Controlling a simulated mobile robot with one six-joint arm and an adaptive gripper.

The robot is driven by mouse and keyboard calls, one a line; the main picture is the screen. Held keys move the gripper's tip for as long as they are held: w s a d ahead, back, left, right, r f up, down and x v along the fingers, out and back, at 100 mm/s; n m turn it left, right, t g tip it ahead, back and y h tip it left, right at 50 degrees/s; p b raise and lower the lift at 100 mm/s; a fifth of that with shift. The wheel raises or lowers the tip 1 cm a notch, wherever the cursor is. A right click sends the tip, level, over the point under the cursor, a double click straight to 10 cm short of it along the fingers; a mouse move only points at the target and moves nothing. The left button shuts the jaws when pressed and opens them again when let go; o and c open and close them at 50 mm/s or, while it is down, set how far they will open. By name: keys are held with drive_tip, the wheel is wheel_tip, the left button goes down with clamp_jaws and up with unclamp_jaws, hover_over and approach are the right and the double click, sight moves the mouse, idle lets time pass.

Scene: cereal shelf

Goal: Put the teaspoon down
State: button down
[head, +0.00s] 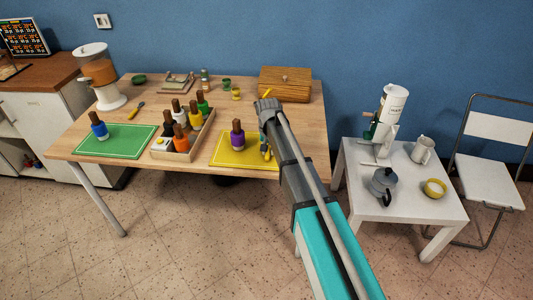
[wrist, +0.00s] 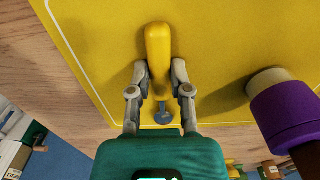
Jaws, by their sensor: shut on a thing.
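The teaspoon has a yellow handle (wrist: 158,48) and a small grey metal end (wrist: 162,114), seen in the wrist view. My gripper (wrist: 160,74) is shut on the handle, one finger on each side. The spoon is over the yellow mat (wrist: 215,45) and close to it; I cannot tell whether it touches. In the head view my gripper (head: 266,148) is at the right part of the yellow mat (head: 228,157), with a bit of the yellow handle showing. My arm hides part of the scene there.
A purple bottle (head: 237,139) stands on the mat just left of my gripper; it is at the right in the wrist view (wrist: 285,108). A wooden tray (head: 163,156) holds several bottles. A green mat (head: 122,144) lies farther left. A white side table (head: 408,200) stands right.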

drive_tip(key=shift+f, duration=0.2)
drive_tip(key=c, duration=0.6)
unclamp_jaws()
drive_tip(key=shift+r, duration=0.1)
drive_tip(key=shift+o, duration=0.2)
drive_tip(key=shift+r, duration=0.2)
wheel_tip(320, 180, up, 12)
drive_tip(key=p, duration=1.2)
drive_tip(key=shift+s+f, duration=0.1)
drive_tip(key=s+d, duration=2.2)
drive_tip(key=s, duration=0.1)
drive_tip(key=shift+s, duration=0.2)
drive_tip(key=shift+d, duration=0.1)
